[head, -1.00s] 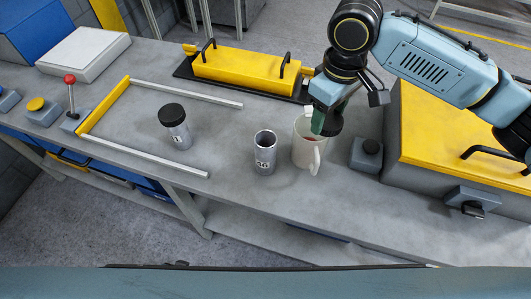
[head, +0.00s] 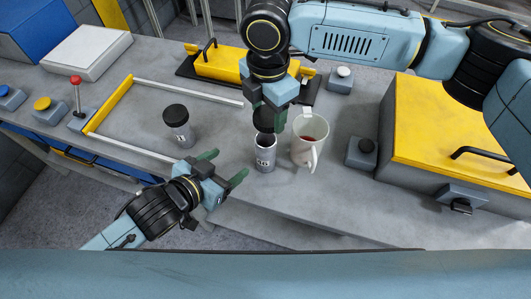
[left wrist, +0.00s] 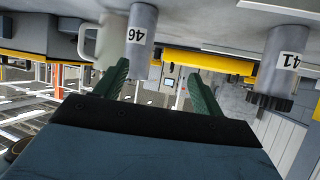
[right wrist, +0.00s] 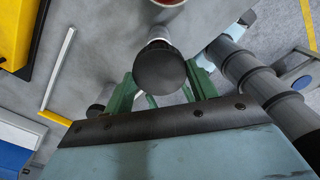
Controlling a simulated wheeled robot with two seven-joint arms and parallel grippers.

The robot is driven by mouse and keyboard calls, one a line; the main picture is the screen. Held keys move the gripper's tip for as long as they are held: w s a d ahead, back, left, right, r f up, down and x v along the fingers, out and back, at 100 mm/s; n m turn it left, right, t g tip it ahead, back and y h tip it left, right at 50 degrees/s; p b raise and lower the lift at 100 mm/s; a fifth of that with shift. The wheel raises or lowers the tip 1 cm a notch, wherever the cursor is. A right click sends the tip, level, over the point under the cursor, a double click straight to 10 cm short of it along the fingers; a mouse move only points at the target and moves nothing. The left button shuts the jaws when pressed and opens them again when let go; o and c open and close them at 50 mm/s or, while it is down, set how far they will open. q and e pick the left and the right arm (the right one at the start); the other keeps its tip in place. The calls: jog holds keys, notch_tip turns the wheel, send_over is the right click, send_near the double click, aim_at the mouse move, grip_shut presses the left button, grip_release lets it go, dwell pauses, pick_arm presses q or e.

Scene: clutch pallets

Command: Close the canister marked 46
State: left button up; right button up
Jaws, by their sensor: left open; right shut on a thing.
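The canister marked 46 (head: 265,160) is a grey cylinder standing upright on the bench, its open top showing in the head view. My right gripper (head: 268,103) is shut on a black round lid (head: 264,122) and holds it just above the canister's mouth. In the right wrist view the lid (right wrist: 160,70) hides most of the canister (right wrist: 158,36). Whether lid and rim touch cannot be told. My left gripper (head: 223,167) is open and empty, left of the canister with its fingers towards it. In the left wrist view the 46 label (left wrist: 138,36) shows beyond the fingers.
A white mug (head: 310,145) with reddish contents stands close right of the canister. A second canister (head: 178,133), marked 41 (left wrist: 290,60), stands to the left with a black lid on. A grey button box (head: 362,153) and a yellow-topped case (head: 445,125) are further right.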

aim_at(260, 149)
jog(key=shift+s+a+r+n, duration=0.1)
jog(key=shift+a+n, duration=0.2)
jog(key=shift+n, duration=0.3)
pick_arm(q)
jog(key=shift+s+d+r+m+h, duration=0.3)
jog(key=shift+d+r+h, duration=0.2)
jog(key=shift+r+h, duration=0.1)
jog(key=shift+s+d+r+m+h, duration=0.3)
jog(key=shift+d+r+h, duration=0.2)
jog(key=shift+r, duration=0.1)
jog(key=x, duration=1.2)
jog(key=shift+f, duration=0.15)
jog(key=shift+c, duration=0.3)
jog(key=c, duration=1.4)
pick_arm(e)
jog(key=shift+f, duration=2.5)
jog(key=shift+f, duration=0.9)
